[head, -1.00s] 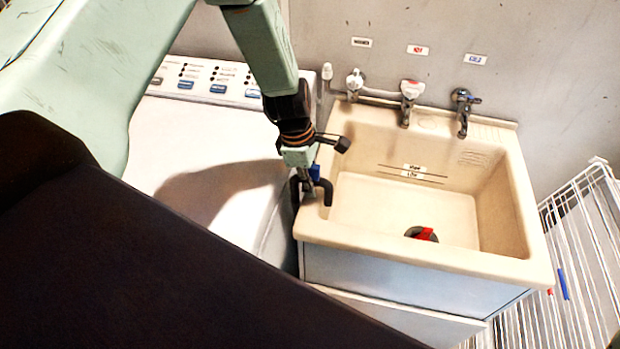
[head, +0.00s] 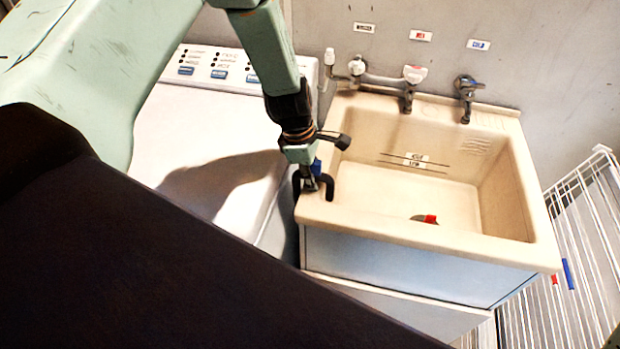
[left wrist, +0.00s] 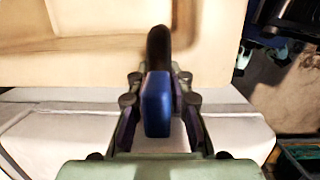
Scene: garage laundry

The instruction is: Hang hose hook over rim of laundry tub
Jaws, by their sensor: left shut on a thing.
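The laundry tub (head: 430,245) is a cream basin on a pale cabinet, right of centre in the head view. My left gripper (head: 311,178) is at the tub's left rim. It is shut on the hose hook (head: 328,186), a dark curved hook with a blue part. In the left wrist view the hook's blue part (left wrist: 156,105) sits between the fingers, and its dark end reaches over the cream rim (left wrist: 70,70). The hook straddles the left rim in the head view; whether it rests on the rim I cannot tell. My right gripper is not in view.
A white washing machine (head: 200,130) stands close against the tub's left side. Taps (head: 467,90) line the tub's back edge. A red and dark object (head: 425,219) lies in the basin. A white wire rack (head: 590,240) stands at the right.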

